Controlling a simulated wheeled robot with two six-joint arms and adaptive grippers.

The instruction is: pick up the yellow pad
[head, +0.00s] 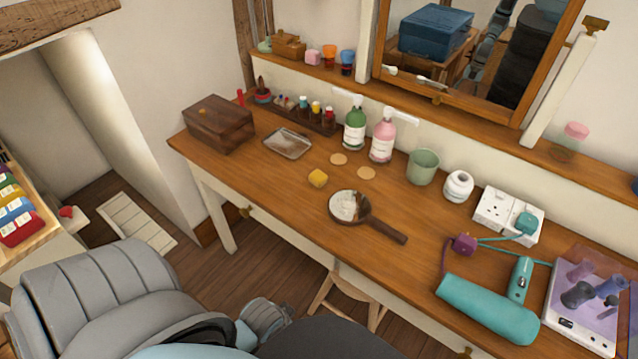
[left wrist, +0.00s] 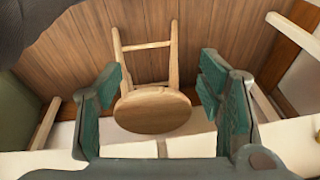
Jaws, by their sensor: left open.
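A round wooden stool (left wrist: 153,110) shows beyond and between the fingers. In the head view my left arm is low in front of the table, away from the pad, and its fingers cannot be made out. My right gripper is not in view.
A hand mirror (head: 347,207), two round tan pads (head: 366,173), a metal tray (head: 287,144) and pump bottles (head: 382,141) surround the pad. A wooden box (head: 219,124) stands left. A teal hair dryer (head: 487,309) lies right. The table front near the pad is clear.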

